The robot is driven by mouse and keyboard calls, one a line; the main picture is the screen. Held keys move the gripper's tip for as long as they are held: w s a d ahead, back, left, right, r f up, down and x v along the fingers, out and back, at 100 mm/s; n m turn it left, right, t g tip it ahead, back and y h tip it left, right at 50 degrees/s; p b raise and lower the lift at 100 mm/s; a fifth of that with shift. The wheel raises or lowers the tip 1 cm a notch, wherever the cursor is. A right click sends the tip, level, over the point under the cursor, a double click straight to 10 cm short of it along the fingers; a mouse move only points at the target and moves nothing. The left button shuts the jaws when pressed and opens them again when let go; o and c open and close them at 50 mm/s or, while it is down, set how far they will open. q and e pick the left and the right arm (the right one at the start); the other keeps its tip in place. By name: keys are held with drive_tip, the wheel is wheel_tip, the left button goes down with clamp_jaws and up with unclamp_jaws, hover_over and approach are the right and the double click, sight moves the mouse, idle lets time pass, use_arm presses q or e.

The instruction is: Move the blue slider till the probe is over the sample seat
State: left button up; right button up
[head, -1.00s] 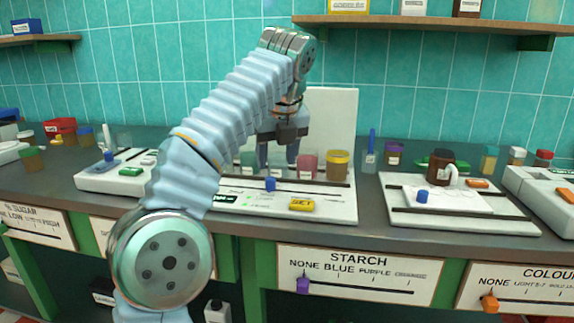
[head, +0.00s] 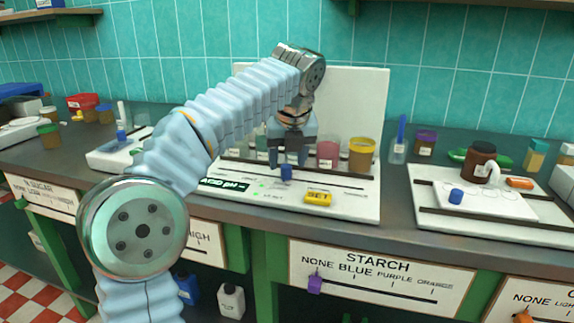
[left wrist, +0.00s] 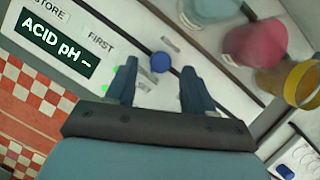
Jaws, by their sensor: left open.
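The blue slider (head: 287,173) is a small knob on the front slot of the white pH station (head: 350,206). In the left wrist view the blue slider (left wrist: 160,62) shows as a round blue top between my two fingers. My left gripper (head: 288,160) is open, with its fingertips close above the slider, one to each side; contact cannot be told. I cannot make out the probe or the sample seat; my gripper and arm cover part of the station. My right gripper is not in view.
A pink jar (head: 327,154) and a yellow jar (head: 361,155) stand behind the slot, just right of my gripper.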

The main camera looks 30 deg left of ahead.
use_arm(q)
drive_tip(key=shift+x, duration=1.35)
clamp_jaws()
